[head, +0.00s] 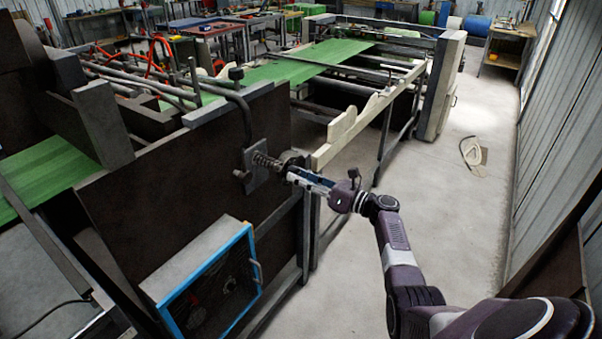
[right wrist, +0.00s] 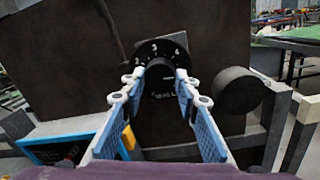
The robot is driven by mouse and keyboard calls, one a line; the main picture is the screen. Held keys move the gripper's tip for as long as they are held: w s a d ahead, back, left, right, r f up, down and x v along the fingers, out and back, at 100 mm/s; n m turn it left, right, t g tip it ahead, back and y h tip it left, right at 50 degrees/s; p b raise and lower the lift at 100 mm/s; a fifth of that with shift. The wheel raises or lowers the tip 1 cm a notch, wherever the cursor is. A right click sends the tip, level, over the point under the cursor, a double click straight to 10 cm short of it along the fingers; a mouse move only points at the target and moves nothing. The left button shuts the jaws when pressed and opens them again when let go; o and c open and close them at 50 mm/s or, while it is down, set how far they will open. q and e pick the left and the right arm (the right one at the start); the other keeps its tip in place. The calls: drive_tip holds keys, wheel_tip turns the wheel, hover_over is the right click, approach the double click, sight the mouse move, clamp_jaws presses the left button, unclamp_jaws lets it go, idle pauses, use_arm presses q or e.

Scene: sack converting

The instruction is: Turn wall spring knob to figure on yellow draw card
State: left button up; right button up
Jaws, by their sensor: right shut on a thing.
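The wall spring knob (right wrist: 160,83) is a dark round knob with pale lettering, on a black dial plate (right wrist: 173,46) with white figures; I make out 2, 3 and 4 along its upper rim. My right gripper (right wrist: 160,92) has its two fingers on either side of the knob and is shut on it. In the head view the knob's dark disc (head: 291,159) shows at the end of a coil spring, with my right gripper (head: 293,174) against it. A yellow card (right wrist: 129,137) shows beside the left finger, partly hidden; its figure is not readable. My left gripper is not in view.
A dark cylinder (right wrist: 238,91) stands out close right of the knob. A blue-framed box (head: 207,285) with a handle is below the knob on the machine's side. Green web (head: 300,62) runs across the machine. The floor to the right (head: 450,200) is mostly clear.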

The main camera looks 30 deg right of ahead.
drive_tip(key=shift+f+m, duration=0.1)
drive_tip(key=shift+m, duration=0.4)
drive_tip(key=o, duration=1.2)
drive_tip(key=shift+c, duration=0.2)
drive_tip(key=v, duration=1.2)
